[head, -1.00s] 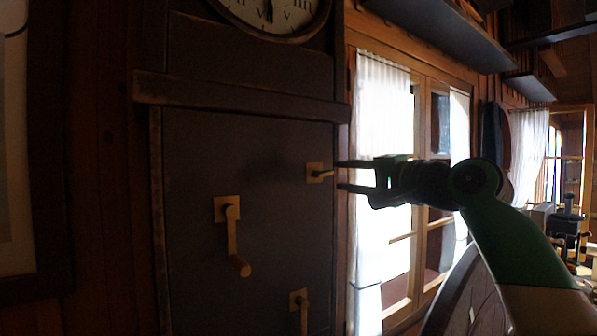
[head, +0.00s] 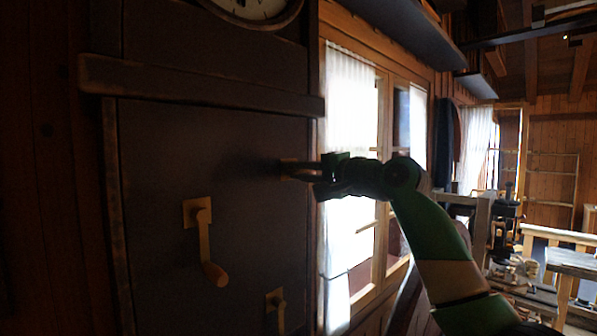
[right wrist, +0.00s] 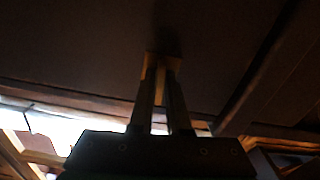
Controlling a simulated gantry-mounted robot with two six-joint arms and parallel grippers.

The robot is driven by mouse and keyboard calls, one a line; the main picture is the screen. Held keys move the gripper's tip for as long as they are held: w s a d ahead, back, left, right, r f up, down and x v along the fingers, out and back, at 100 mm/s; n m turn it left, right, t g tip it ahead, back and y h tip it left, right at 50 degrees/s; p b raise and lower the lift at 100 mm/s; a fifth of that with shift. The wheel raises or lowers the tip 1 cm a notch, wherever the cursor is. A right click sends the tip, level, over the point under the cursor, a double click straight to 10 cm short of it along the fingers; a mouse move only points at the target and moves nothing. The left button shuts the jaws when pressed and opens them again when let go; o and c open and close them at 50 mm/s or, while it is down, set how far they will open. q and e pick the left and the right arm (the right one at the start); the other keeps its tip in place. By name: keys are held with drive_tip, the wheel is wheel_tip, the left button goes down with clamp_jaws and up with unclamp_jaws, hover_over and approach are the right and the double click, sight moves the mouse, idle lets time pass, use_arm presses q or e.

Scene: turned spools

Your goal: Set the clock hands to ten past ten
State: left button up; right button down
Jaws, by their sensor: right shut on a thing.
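The clock face (head: 252,8) shows only its lower rim at the top of the head view, so I cannot read where the hands point. Below it, the dark clock case (head: 160,150) carries a large brass crank (head: 205,240), a lower-right brass crank (head: 276,308) and a small upper-right brass handle (head: 287,163). My right gripper (head: 296,172) is shut on the small upper-right handle. In the right wrist view the handle (right wrist: 161,80) sits between the two fingers (right wrist: 158,95), its square plate against the panel. My left gripper is out of view.
A wooden ledge (head: 190,80) juts out across the case above the cranks. A bright curtained window (head: 350,110) is just right of the case. A dark shelf (head: 405,25) hangs above the window. Furniture (head: 575,262) stands far right.

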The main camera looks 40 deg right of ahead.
drive_tip(key=shift+n, duration=0.4)
drive_tip(key=shift+n, duration=0.9)
drive_tip(key=n, duration=0.3)
drive_tip(key=shift+f, duration=0.1)
drive_tip(key=n, duration=0.4)
drive_tip(key=shift+w, duration=0.1)
drive_tip(key=n, duration=0.3)
drive_tip(key=shift+n, duration=0.4)
drive_tip(key=n, duration=0.4)
drive_tip(key=shift+f, duration=0.1)
drive_tip(key=shift+n, duration=2.8)
